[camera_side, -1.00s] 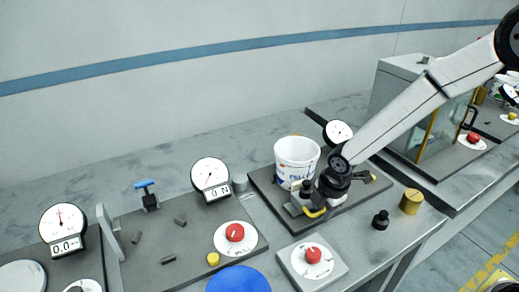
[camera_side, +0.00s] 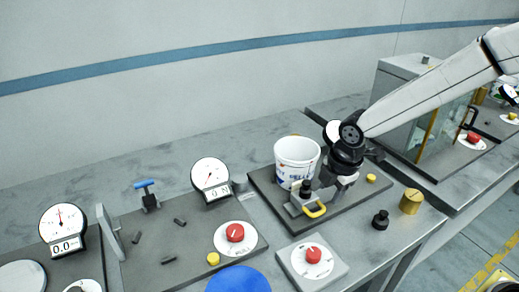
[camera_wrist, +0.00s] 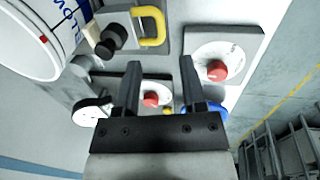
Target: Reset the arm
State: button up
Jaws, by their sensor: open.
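My gripper (camera_side: 342,183) is just right of the white bucket in the side view, above the dark base plate (camera_side: 345,203). In the wrist view my gripper (camera_wrist: 160,70) shows two dark fingers, apart with nothing held between them. The white bucket (camera_side: 296,160) with blue lettering stands upright on the plate; its side (camera_wrist: 35,40) fills the upper left of the wrist view. A small grey fixture with a black knob (camera_side: 305,188) and a yellow handle (camera_side: 315,210) is in front of the bucket. Part of the plate is hidden behind my wrist.
A red knob on a white dial (camera_side: 313,256) stands in front. A black weight (camera_side: 381,220) and a brass cylinder (camera_side: 411,202) are to the right. A gauge (camera_side: 210,174) and a blue T-handle (camera_side: 146,190) are left. A cabinet (camera_side: 398,80) stands behind my arm.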

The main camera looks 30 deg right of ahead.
jog(key=shift+r, duration=0.1)
dwell(0.3)
jog(key=s+d+f+m, duration=0.1)
jog(key=s+d+m, duration=0.7)
jog(key=m, duration=1)
jog(key=s, duration=0.3)
jog(key=shift+d+f, duration=0.2)
dwell(0.6)
